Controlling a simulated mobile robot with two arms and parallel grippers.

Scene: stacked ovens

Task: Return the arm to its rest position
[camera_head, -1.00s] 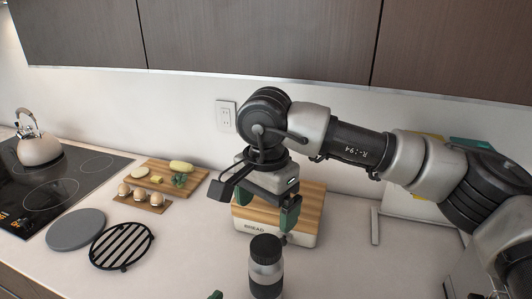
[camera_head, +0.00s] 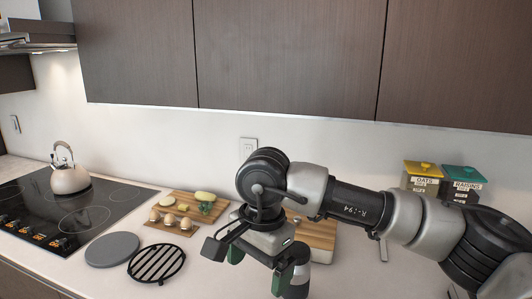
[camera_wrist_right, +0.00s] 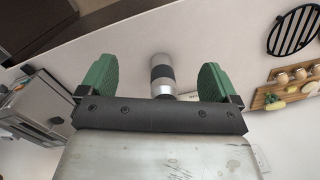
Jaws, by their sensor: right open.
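My right arm reaches in from the right in the head view, over the counter. Its gripper (camera_head: 259,268) points down with its green fingers spread apart and nothing held between them. In the right wrist view the bottle (camera_wrist_right: 162,71) shows between the open fingers, apart from both. My left gripper does not show.
A wooden-topped bread box (camera_head: 318,232) stands behind the arm. Oats (camera_head: 422,180) and raisins (camera_head: 462,185) containers stand at the back right. A board with eggs (camera_head: 170,226), a black trivet (camera_head: 157,263), a grey disc (camera_head: 112,249) and a cooktop with a kettle (camera_head: 70,179) lie left. Cabinets hang above.

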